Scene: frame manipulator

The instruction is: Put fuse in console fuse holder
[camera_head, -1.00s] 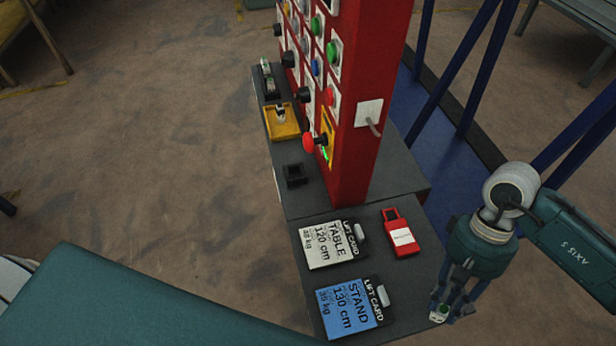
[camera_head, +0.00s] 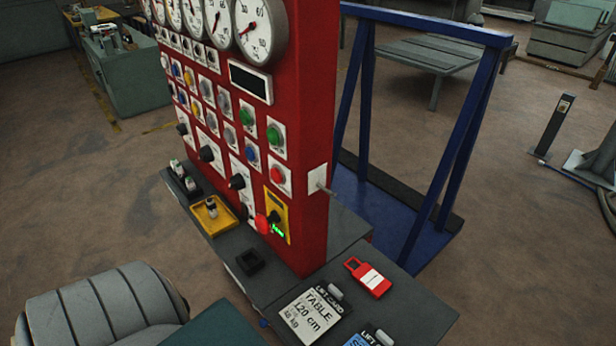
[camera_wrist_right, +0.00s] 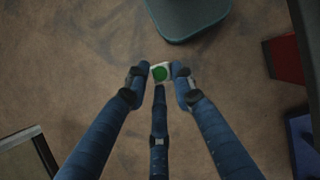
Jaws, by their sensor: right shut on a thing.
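In the right wrist view, my right gripper (camera_wrist_right: 160,82) is shut on a small white piece with a round green face (camera_wrist_right: 160,73), which looks like the fuse. The floor shows below it. This gripper is outside the head view. In the head view, a black square socket (camera_head: 250,262), probably the console fuse holder, sits on the grey ledge in front of the red console (camera_head: 312,130); it looks empty. A yellow tray (camera_head: 206,222) behind it holds a small black-and-white piece (camera_head: 211,206). Farther back, a dark rack (camera_head: 177,186) holds white-and-green pieces. My left gripper is not in view.
Knobs and buttons stick out from the console face above the ledge, including a red mushroom button (camera_head: 262,224). A red labelled device (camera_head: 368,277) and a white lift card (camera_head: 310,314) lie on the near shelf. A blue frame (camera_head: 460,140) stands at the right.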

